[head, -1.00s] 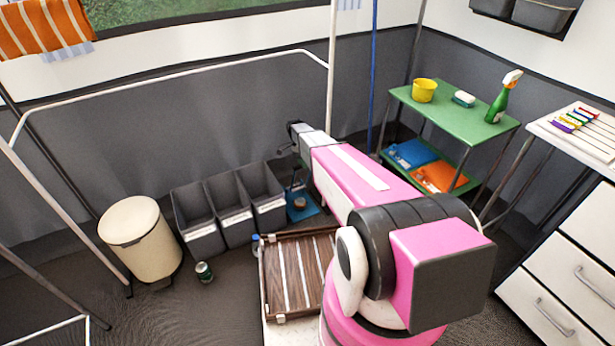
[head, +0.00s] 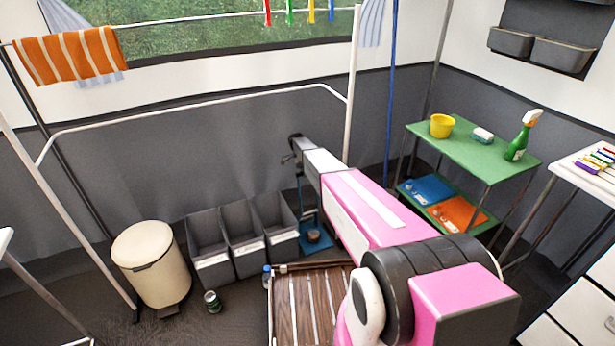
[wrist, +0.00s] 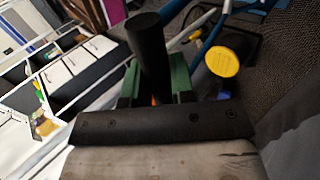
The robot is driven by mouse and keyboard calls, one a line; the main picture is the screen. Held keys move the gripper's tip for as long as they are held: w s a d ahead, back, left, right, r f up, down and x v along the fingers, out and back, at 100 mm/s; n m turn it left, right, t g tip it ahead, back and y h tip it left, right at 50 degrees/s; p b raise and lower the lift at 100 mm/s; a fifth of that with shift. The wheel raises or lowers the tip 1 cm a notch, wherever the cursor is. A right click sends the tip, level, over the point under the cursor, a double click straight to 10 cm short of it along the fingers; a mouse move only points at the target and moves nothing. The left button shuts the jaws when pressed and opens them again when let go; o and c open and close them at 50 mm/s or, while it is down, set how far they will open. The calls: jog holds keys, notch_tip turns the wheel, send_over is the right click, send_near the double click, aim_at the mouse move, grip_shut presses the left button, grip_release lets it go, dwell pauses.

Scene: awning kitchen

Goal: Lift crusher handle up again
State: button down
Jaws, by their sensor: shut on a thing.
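The blue crusher (head: 300,205) stands at the back beside the grey bins, with a blue base and a small round thing on it. My arm reaches to it, and my gripper (head: 291,158) is at its upper end in the head view. In the wrist view my gripper (wrist: 155,92) has its green fingers shut on the black round crusher handle (wrist: 148,50). The handle's far end sticks out past the fingers. Where the handle joins the crusher cannot be made out.
Three grey bins (head: 243,236) stand left of the crusher. A cream trash bin (head: 150,262) and a can (head: 212,302) are further left. A slatted wooden top (head: 305,305) lies in front. A green shelf (head: 470,150) stands right. A yellow disc (wrist: 222,58) shows in the wrist view.

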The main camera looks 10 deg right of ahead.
jog(key=shift+f, duration=0.15)
jog(key=c, duration=1)
grip_release()
jog(key=shift+d, duration=0.1)
